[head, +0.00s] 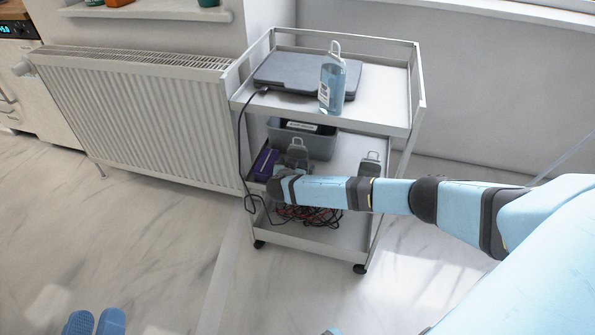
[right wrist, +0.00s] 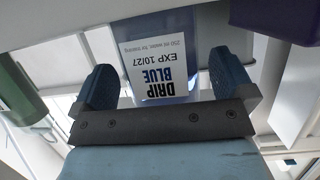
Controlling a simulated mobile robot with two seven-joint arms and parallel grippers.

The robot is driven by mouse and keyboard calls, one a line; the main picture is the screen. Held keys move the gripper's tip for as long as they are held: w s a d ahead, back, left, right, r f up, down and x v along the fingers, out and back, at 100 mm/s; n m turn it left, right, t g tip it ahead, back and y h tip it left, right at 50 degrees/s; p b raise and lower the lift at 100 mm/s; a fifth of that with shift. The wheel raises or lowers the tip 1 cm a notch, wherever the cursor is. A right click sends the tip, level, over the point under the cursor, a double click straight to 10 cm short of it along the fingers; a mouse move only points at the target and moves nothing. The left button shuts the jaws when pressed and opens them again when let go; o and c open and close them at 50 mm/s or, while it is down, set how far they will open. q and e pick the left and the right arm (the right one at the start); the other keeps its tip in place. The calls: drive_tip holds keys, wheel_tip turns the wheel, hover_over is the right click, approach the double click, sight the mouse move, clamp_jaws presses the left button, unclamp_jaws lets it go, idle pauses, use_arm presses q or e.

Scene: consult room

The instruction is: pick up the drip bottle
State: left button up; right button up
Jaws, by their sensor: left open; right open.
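A clear blue bottle (head: 332,85) with a white label and a loop on top stands upright on the trolley's top shelf. Two grey looped items show on the middle shelf, one (head: 297,150) just beyond my right wrist and one (head: 370,165) further right. In the right wrist view my right gripper (right wrist: 160,85) is open, its fingers on either side of a bottle (right wrist: 190,110) labelled DRIP BLUE, EXP 10/27. I cannot tell whether they touch it. Only a blue tip of my left gripper (head: 332,331) shows at the bottom edge.
The white trolley (head: 415,90) holds a dark flat device (head: 290,75) on top. A grey bin (head: 315,143) and a purple box (head: 264,163) are on its middle shelf, red and black cables (head: 310,214) below. A radiator (head: 140,115) stands left; blue slippers (head: 110,322) lie on the floor.

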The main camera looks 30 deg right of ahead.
drive_tip(key=shift+x, duration=0.9)
drive_tip(key=shift+c, duration=0.2)
drive_tip(key=c, duration=1)
drive_tip(key=shift+r, duration=0.1)
